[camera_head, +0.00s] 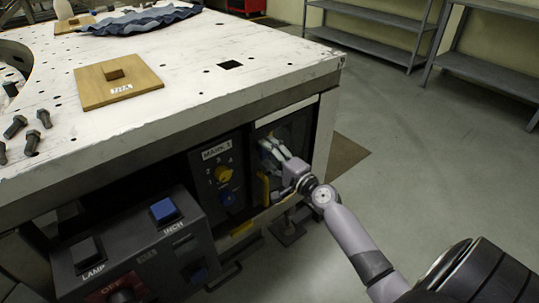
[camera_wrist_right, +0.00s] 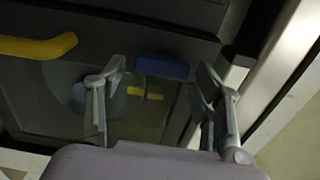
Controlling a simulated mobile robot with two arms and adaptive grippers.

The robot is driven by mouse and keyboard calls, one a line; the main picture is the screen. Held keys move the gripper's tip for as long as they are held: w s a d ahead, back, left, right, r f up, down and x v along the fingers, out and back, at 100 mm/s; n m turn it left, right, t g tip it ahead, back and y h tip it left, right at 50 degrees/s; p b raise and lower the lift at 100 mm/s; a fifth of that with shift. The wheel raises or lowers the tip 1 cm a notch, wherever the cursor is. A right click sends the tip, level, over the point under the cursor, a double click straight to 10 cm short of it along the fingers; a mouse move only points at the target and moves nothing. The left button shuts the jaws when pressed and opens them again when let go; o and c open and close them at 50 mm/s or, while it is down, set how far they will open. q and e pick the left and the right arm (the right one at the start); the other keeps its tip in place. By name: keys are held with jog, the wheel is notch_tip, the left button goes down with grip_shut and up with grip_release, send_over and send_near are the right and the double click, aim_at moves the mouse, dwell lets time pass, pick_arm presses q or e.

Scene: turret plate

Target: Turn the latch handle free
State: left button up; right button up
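In the right wrist view, a short blue bar (camera_wrist_right: 162,67), which looks like the latch handle, sits on a dark panel. My right gripper (camera_wrist_right: 162,75) is open, with one finger on either side of the bar. I cannot tell whether either finger touches it. In the head view, my right gripper (camera_head: 272,149) reaches into the recess under the white table, in front of the dark panel (camera_head: 297,132). The blue bar is not clearly visible there. My left gripper is not in view.
A yellow handle (camera_wrist_right: 40,47) is on the panel, left of the gripper; it also shows in the head view (camera_head: 263,189). A switch panel (camera_head: 211,163) and a control box (camera_head: 135,250) stand to the left. The white table (camera_head: 190,75) overhangs the recess.

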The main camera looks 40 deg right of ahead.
jog(key=shift+o, duration=0.3)
jog(key=s, duration=1.2)
jog(key=shift+d, duration=0.45)
jog(key=shift+f, duration=0.1)
